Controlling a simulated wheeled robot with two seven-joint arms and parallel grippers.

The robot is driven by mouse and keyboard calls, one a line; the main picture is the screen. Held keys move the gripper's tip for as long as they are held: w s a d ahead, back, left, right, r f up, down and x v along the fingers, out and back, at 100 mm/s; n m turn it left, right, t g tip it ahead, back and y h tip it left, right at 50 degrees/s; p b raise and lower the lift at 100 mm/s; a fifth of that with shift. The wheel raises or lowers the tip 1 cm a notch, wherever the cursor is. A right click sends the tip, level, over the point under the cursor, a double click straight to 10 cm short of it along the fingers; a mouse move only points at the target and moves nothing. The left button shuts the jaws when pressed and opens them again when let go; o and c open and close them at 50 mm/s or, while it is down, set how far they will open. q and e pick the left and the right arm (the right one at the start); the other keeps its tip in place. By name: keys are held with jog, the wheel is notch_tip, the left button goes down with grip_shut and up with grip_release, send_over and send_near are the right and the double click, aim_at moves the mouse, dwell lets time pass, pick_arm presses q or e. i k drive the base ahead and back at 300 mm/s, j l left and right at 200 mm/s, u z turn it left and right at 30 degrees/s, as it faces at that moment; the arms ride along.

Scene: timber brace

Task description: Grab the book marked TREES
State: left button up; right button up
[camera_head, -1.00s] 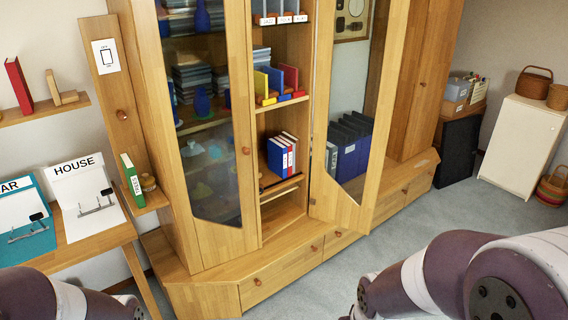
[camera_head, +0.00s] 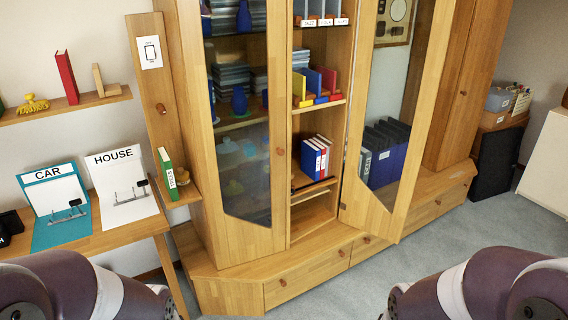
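A green book (camera_head: 167,173) stands upright on a small wooden side shelf at the left side of the cabinet. Its spine has a white label with small dark lettering that appears to read TREES. Parts of my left arm show at the bottom left and of my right arm at the bottom right. Neither gripper is in the picture, and both arms are well apart from the green book.
The shelf (camera_head: 186,196) also holds a small brown object. Left of it, a desk (camera_head: 106,237) carries sheets marked CAR (camera_head: 53,206) and HOUSE (camera_head: 122,188). A glass-doored cabinet (camera_head: 233,260) fills the middle. Grey floor (camera_head: 435,250) is clear at right.

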aim_at(166, 162)
jog(key=i+j, duration=0.2)
jog(key=i, duration=0.25)
jog(key=i+j, duration=0.25)
jog(key=i, duration=0.15)
jog(key=i+j, duration=0.2)
jog(key=i, duration=0.25)
jog(key=i+j, duration=0.2)
jog(key=i, duration=0.25)
jog(key=i+j, duration=0.2)
jog(key=i, duration=0.25)
jog(key=z, duration=0.05)
